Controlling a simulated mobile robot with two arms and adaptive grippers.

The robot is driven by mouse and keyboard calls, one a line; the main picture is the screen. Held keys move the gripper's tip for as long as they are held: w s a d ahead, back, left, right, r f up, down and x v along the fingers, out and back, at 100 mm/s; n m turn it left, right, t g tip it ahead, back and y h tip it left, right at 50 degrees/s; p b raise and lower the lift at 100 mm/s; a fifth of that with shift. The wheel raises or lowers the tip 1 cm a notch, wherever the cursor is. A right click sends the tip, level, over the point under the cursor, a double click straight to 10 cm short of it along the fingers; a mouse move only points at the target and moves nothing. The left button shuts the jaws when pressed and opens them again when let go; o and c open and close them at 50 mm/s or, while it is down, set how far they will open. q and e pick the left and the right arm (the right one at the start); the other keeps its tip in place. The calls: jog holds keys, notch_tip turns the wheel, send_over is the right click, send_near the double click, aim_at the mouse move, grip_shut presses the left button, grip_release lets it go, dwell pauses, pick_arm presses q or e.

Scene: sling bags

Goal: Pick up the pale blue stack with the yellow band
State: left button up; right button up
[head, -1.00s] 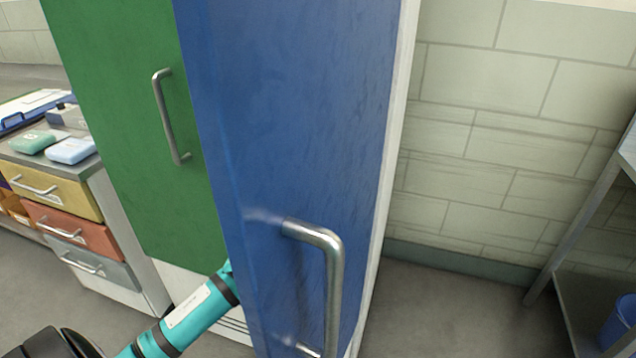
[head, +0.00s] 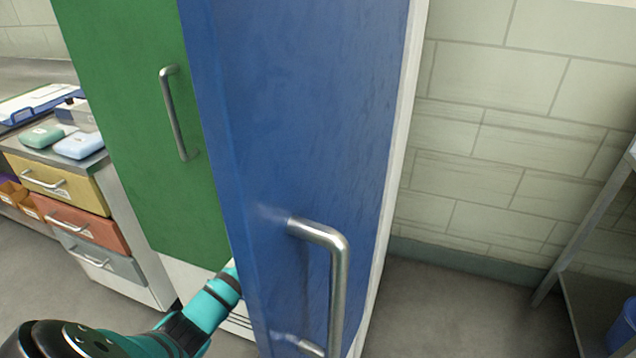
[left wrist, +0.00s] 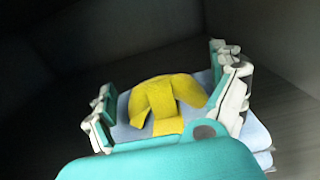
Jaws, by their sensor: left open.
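The pale blue stack (left wrist: 262,135) with the yellow band (left wrist: 165,95) lies in a dark space in the left wrist view. My left gripper (left wrist: 168,103) is open, with its fingers on either side of the stack. I cannot tell whether the fingers touch it. Part of the stack is hidden behind my gripper's teal body. In the head view my left arm reaches in behind the blue door, which hides the gripper and the stack. My right gripper is in neither view.
The blue door (head: 290,130) with a metal handle (head: 338,270) stands in front of my left arm. A green door (head: 140,120) is beside it. A drawer unit (head: 60,172) with small packs on top stands at left. A metal shelf (head: 590,225) stands at right, with bare floor between.

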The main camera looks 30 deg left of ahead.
pick_arm(q)
jog(key=c, duration=1.7)
jog(key=shift+r, duration=0.15)
jog(key=shift+c, duration=0.4)
jog(key=shift+r, duration=0.1)
